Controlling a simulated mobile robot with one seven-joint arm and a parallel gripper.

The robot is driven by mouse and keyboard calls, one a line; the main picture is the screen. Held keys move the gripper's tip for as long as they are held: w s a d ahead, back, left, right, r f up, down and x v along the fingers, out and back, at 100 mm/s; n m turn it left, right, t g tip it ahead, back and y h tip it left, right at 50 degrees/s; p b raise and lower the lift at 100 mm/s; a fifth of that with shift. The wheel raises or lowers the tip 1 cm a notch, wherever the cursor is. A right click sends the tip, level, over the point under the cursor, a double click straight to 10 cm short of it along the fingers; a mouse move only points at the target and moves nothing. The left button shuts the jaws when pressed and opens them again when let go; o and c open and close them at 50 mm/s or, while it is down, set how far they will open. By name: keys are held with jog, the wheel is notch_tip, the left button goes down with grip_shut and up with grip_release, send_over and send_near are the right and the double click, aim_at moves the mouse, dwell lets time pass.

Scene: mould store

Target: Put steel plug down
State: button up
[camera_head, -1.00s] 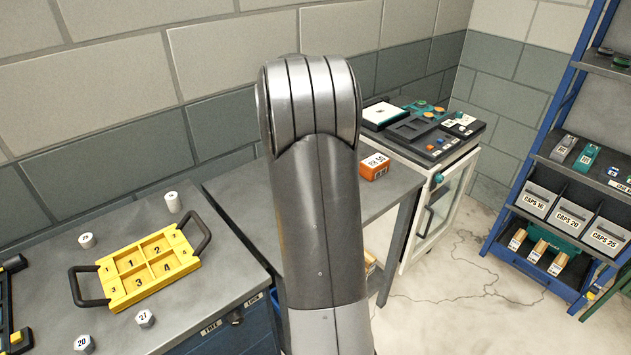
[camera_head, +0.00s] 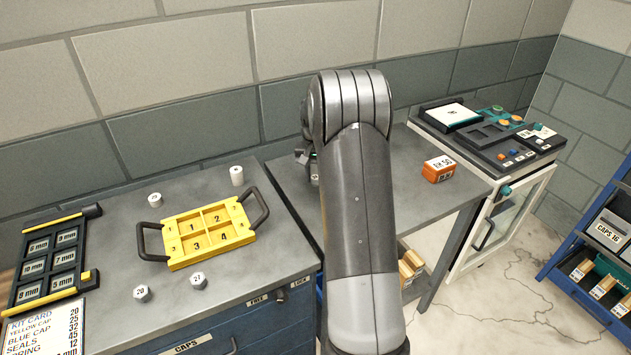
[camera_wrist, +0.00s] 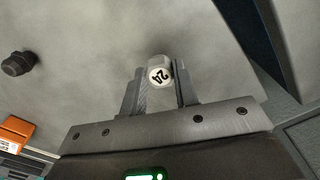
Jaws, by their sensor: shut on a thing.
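In the wrist view my gripper (camera_wrist: 160,92) is shut on the steel plug (camera_wrist: 159,74), a pale round piece whose end face reads 24. The plug sits between the two fingertips with grey tabletop behind it; I cannot tell whether it touches the surface. In the head view my arm hides most of the gripper, and the held plug is not clearly visible there.
A yellow tray (camera_head: 175,264) with numbered compartments stands on the left bench, with several loose plugs, such as one marked 20 (camera_head: 141,293), around it. An orange box (camera_head: 438,169) stands on the right table. A dark round knob-like thing (camera_wrist: 17,64) shows in the wrist view.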

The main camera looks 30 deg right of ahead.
jog(key=shift+f, duration=1.2)
jog(key=shift+f, duration=0.15)
jog(key=o, duration=1)
